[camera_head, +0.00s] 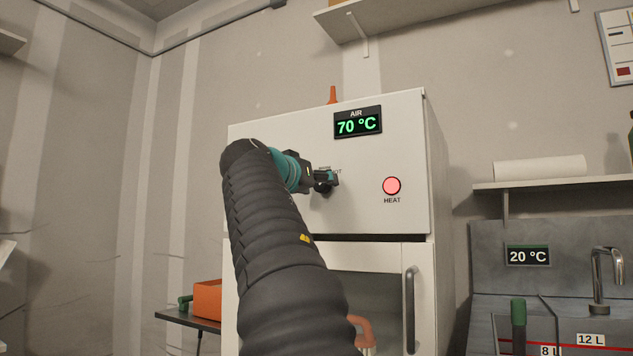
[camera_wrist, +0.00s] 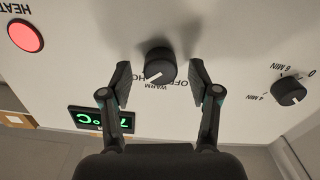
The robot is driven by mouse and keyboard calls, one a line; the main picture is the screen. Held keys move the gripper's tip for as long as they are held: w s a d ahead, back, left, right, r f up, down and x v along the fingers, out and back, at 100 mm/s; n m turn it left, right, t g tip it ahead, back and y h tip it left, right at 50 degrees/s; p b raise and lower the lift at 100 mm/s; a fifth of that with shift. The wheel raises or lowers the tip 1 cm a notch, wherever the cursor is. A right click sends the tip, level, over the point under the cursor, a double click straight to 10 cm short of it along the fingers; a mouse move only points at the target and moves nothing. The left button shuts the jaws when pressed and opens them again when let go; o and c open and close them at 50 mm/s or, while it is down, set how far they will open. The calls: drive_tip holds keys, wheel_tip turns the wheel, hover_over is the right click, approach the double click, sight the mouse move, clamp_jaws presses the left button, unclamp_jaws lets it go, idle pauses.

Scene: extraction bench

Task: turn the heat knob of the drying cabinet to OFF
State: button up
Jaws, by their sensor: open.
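The drying cabinet (camera_head: 390,150) is a white box with a green display (camera_head: 357,122) reading AIR 70 °C. Its heat knob (camera_wrist: 160,65) is black with a white pointer line and shows in the wrist view, upside down, with OFF, WARM and HOT lettering around it. The pointer slants to the lower left, near the WARM and HOT lettering; its exact setting is hard to tell. My gripper (camera_wrist: 163,82) is open, with one finger on each side of the knob and gaps visible. In the head view my gripper (camera_head: 328,179) largely hides the knob.
A lit red HEAT lamp (camera_head: 392,186) is right of the knob in the head view. A timer knob (camera_wrist: 289,92) marked in minutes is on the same panel. The cabinet door handle (camera_head: 410,295) is below. A sink tap (camera_head: 607,280) stands at right.

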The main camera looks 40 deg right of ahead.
drive_tip(key=shift+d, duration=0.2)
drive_tip(key=c, duration=1.1)
drive_tip(key=shift+w+a, duration=0.1)
drive_tip(key=shift+a, duration=0.05)
drive_tip(key=shift+c, duration=0.3)
